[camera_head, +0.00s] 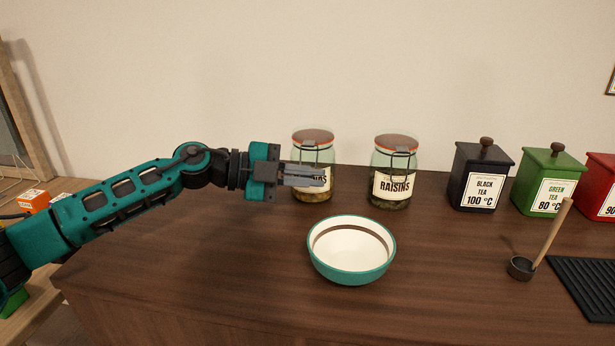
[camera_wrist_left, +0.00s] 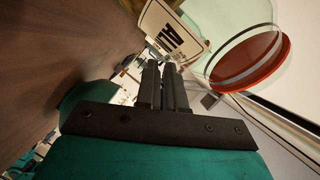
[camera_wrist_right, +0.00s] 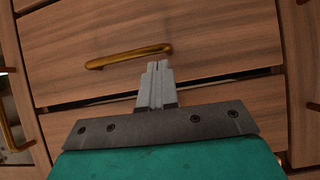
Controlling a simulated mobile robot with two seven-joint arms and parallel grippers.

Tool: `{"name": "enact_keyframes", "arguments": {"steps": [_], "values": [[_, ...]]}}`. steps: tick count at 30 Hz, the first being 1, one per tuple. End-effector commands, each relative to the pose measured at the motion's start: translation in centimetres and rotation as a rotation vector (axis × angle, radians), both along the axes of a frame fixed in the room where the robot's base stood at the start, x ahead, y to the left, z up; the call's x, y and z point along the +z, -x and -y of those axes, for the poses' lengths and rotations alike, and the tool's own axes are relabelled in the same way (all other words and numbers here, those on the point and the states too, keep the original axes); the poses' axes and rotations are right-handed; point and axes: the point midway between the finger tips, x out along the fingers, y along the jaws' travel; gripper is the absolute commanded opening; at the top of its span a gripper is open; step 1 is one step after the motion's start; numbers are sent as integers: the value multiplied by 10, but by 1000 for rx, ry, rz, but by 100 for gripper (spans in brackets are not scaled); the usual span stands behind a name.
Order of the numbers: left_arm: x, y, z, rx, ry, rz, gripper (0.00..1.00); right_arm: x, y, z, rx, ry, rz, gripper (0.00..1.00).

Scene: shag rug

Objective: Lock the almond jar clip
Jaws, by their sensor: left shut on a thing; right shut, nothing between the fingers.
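The almond jar (camera_head: 314,155) stands at the back of the wooden counter, a glass jar with a brownish lid and an orange-red seal. Its label is partly hidden behind my left gripper (camera_head: 322,177). The left gripper reaches in from the left, its fingers level in front of the jar. In the left wrist view, the fingers (camera_wrist_left: 165,66) are nearly together, with the label and the red-rimmed lid (camera_wrist_left: 248,62) just beyond. They are shut on the thin wire clip, mostly hidden at the tips. My right gripper (camera_wrist_right: 157,68) is shut and empty, facing a drawer front.
A raisins jar (camera_head: 393,165) stands to the right of the almond jar. A teal-rimmed bowl (camera_head: 351,273) sits in front. Black (camera_head: 481,178) and green (camera_head: 546,183) tea boxes stand further right. A brass drawer handle (camera_wrist_right: 130,56) is close to the right gripper.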

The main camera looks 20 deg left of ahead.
Motion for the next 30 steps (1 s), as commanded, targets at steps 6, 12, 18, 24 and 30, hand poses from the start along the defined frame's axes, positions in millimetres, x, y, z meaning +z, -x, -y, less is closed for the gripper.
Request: {"name": "enact_keyframes", "arguments": {"steps": [6, 12, 18, 24, 30], "values": [[0, 0, 0, 0, 0, -1, 16, 0, 0, 0, -1, -1, 0, 0], [0, 0, 0, 0, 0, -2, 33, 0, 0, 0, -1, -1, 0, 0], [0, 0, 0, 0, 1, -2, 33, 0, 0, 0, -1, -1, 0, 0], [1, 0, 0, 1, 1, -2, 33, 0, 0, 0, -1, -1, 0, 0], [4, 1, 0, 0, 17, -57, 33, 2, 0, 0, 1, 1, -1, 0]]}}
